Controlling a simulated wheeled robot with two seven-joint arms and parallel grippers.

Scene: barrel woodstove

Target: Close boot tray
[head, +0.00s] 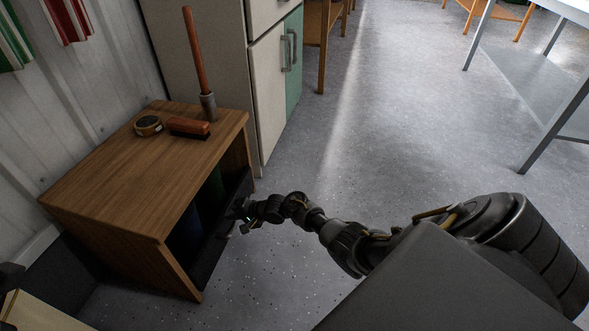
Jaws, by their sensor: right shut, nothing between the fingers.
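The boot tray (226,232) is a black tray low in the open front of a wooden cabinet (150,165). Its dark front edge stands out a little past the cabinet's right-hand side. Dark blue and green shapes, perhaps boots, show dimly inside. My right gripper (240,216) is shut and empty at the outer side of the tray's front, near its middle. I cannot tell whether it touches the tray. The rest of the tray is hidden under the cabinet top and in shadow. My left gripper is not in view.
On the cabinet top are a round tin (148,126), a brush (189,128) and an upright wooden-handled tool (196,55). A pale cupboard (266,95) with a green door stands behind. A metal table (540,80) is at the upper right. The grey floor (400,130) between is clear.

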